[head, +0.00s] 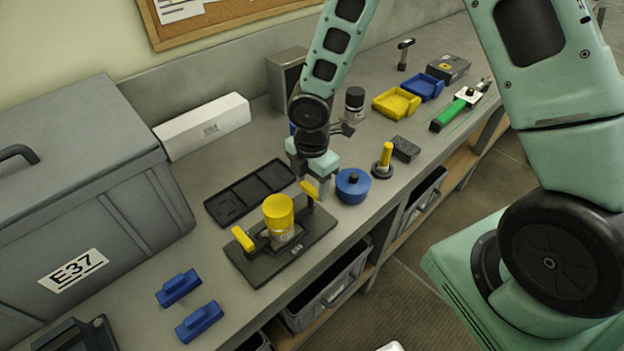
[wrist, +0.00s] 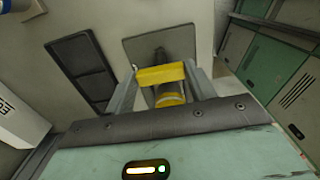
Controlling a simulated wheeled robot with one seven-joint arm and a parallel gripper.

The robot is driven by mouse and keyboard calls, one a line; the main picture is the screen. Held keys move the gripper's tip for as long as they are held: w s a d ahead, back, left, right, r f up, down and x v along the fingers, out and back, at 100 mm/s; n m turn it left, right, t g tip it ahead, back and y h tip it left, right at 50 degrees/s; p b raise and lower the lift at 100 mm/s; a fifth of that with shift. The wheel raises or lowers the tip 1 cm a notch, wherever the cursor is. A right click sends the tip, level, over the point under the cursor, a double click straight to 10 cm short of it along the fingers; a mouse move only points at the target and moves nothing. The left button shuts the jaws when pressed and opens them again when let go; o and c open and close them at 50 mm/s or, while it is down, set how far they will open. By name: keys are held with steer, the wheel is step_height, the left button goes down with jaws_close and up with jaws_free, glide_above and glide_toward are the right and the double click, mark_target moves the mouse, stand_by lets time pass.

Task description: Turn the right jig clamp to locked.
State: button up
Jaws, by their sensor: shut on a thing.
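The dark jig plate (head: 258,274) lies on the bench with a yellow-topped cylinder (head: 278,212) standing in its middle. The left jig clamp has a yellow handle (head: 243,239) at the plate's left side. The right jig clamp has a yellow handle (head: 309,192) at the right side. My gripper (head: 318,187) is down at this right handle and shut on it. In the wrist view the yellow handle (wrist: 160,75) lies across between my two fingers, in front of the cylinder. The clamp's lower parts are mostly hidden by my fingers and the cylinder.
A blue round pot (head: 353,186) and a yellow-handled tool (head: 382,162) stand close right of my gripper. A black tray (head: 240,197) lies behind the plate. Two blue blocks (head: 199,322) lie at the front left. A large grey case (head: 90,190) fills the left.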

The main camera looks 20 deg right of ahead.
steer(key=o, duration=1)
step_height(320, 180, up, 18)
steer(key=shift+s+f, duration=0.1)
steer(key=shift+f, duration=0.1)
stand_by(0.4)
steer(key=s+a+f+m+b, duration=0.2)
steer(key=s+f+m+b, duration=0.1)
steer(key=s, duration=0.3)
steer(key=s+a+f+m+b, duration=0.2)
steer(key=s+f+m+b, duration=0.1)
steer(key=s+m, duration=0.3)
steer(key=s+a+f+m+b, duration=0.2)
steer(key=s+m+b, duration=0.3)
steer(key=s, duration=0.3)
steer(key=shift+s+a+f+y, duration=0.1)
steer(key=shift+a+f+y, duration=0.2)
steer(key=shift+f, duration=0.35)
